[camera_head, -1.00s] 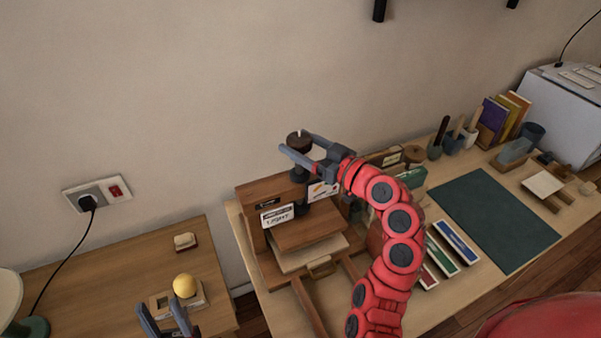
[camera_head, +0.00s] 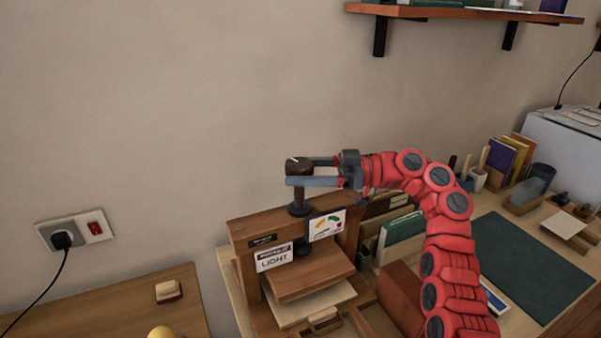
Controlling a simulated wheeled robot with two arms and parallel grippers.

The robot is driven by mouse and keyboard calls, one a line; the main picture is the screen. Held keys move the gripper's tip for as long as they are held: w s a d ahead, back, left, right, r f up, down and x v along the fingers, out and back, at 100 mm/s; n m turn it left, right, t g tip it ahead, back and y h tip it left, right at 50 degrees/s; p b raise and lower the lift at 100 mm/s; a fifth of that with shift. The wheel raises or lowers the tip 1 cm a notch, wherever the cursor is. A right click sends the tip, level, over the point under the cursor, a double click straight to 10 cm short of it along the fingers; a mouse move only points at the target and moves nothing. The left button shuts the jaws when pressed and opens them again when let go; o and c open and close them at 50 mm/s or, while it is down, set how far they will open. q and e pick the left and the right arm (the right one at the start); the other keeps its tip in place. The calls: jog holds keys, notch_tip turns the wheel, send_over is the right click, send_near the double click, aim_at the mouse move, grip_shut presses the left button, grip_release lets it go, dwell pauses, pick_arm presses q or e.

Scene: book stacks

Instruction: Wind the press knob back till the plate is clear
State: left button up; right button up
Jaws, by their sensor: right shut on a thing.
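The wooden press stands on the right-hand table, with a dark round knob (camera_head: 299,167) on top of its upright screw (camera_head: 299,199). My right gripper (camera_head: 301,172) reaches in from the right and is shut on the knob, one finger on the far side and one on the near side. The wooden press plate (camera_head: 310,278) hangs under the crossbeam (camera_head: 240,238), over a pale board (camera_head: 325,302). From this angle I cannot tell how wide any gap between plate and board is. A "LIGHT" sign and a dial card are on the press front. My left gripper is out of view.
A brown block (camera_head: 400,297) and green books (camera_head: 401,230) stand right of the press, near my right arm. A dark green mat (camera_head: 530,268) lies further right. A wall shelf (camera_head: 460,12) is above. A lower table (camera_head: 110,308) stands at left.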

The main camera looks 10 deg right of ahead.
jog(key=shift+a+f+n+g+p, duration=0.1)
jog(key=shift+n+g+p, duration=0.2)
jog(key=shift+n+g, duration=0.6)
jog(key=o, duration=1.3)
jog(key=shift+a, duration=0.1)
jog(key=shift+o, duration=0.2)
jog(key=shift+m, duration=0.3)
jog(key=d, duration=0.7)
jog(key=shift+s+b, duration=0.3)
jog(key=shift+b, duration=0.05)
jog(key=shift+s+d, duration=0.1)
jog(key=shift+d, duration=0.2)
